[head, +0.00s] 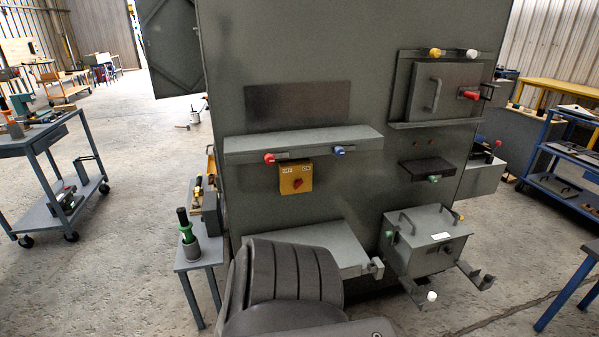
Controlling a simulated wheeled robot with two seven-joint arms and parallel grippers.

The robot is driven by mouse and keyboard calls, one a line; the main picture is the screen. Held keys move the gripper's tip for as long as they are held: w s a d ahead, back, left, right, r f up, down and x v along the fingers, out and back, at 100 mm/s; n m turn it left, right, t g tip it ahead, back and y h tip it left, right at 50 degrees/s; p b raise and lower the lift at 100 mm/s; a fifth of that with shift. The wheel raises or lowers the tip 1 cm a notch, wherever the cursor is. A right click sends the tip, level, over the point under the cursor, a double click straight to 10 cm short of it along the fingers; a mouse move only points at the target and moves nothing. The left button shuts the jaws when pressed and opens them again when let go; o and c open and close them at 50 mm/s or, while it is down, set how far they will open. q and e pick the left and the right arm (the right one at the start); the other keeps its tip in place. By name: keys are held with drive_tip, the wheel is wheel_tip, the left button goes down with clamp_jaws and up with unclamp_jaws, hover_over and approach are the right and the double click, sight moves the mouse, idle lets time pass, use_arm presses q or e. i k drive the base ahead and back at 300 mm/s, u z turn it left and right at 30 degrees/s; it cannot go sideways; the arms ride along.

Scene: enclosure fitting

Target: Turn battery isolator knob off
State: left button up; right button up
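The battery isolator is a yellow plate (295,172) on the grey enclosure panel, below a long grey ledge. It is marked OFF at upper left and ON at upper right. A small red knob (297,184) sits low on the plate. It is too small to tell which mark it points to. Neither of my grippers is in the head view, so their state and distance from the knob do not show.
A red knob (269,158) and a blue knob (339,150) sit on the ledge (300,140) just above. A dark ribbed seat (290,275) stands in front, below the isolator. A grey lidded box (428,240) is at right, and a small tool stand (195,255) at left.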

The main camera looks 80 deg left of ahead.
sight(298, 182)
drive_tip(key=u, duration=0.9)
drive_tip(key=i, duration=0.95)
drive_tip(key=u, duration=1.05)
